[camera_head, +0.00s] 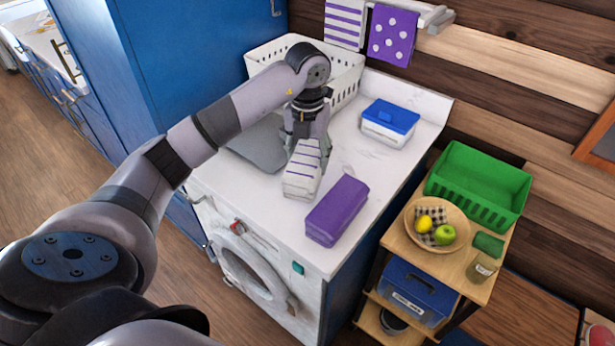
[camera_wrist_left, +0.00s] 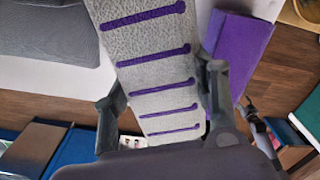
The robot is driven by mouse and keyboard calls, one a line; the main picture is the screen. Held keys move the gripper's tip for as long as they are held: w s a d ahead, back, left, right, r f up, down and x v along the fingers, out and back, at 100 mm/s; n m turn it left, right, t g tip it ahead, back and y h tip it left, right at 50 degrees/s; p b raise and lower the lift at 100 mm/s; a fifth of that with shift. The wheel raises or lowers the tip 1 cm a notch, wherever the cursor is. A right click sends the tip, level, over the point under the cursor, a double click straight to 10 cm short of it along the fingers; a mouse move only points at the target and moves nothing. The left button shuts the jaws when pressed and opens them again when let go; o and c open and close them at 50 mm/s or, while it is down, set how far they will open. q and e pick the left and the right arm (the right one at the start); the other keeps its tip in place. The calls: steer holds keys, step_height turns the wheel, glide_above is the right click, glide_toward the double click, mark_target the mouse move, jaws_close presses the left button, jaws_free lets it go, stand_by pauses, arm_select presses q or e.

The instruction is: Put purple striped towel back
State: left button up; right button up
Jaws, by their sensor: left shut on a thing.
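A folded white towel with purple stripes (camera_head: 302,176) is at the middle of the white counter top, in my left gripper (camera_head: 307,140). In the left wrist view the striped towel (camera_wrist_left: 155,65) runs between the two fingers of the left gripper (camera_wrist_left: 165,100), which are shut on it. I cannot tell whether the towel touches the counter. A folded purple towel (camera_head: 337,210) lies to its right on the counter, apart from it; it also shows in the left wrist view (camera_wrist_left: 238,45).
A white perforated basket (camera_head: 347,75) stands behind the gripper, and a grey mat (camera_head: 258,145) lies left of it. A blue-lidded box (camera_head: 389,122) stands back right. Striped and dotted cloths (camera_head: 392,36) hang on a wall rail. A shelf holds a green crate (camera_head: 470,170) and fruit bowl.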

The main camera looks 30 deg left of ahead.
arm_select(q)
step_height(320, 180, down, 2)
steer(key=shift+s, duration=0.1)
steer(key=shift+f, duration=0.3)
step_height(320, 180, down, 4)
steer(key=shift+r+p, duration=0.25)
steer(key=shift+p, duration=0.4)
steer(key=shift+f, duration=0.25)
arm_select(e)
steer(key=shift+w+d+r, duration=0.1)
steer(key=shift+w+r, duration=0.1)
steer(key=shift+r, duration=0.25)
steer(key=shift+w+d+r, duration=0.1)
steer(key=shift+w+r, duration=0.1)
steer(key=shift+r, duration=0.25)
arm_select(q)
steer(key=shift+f, duration=0.15)
steer(key=o, duration=1)
arm_select(e)
steer(key=shift+f, duration=0.1)
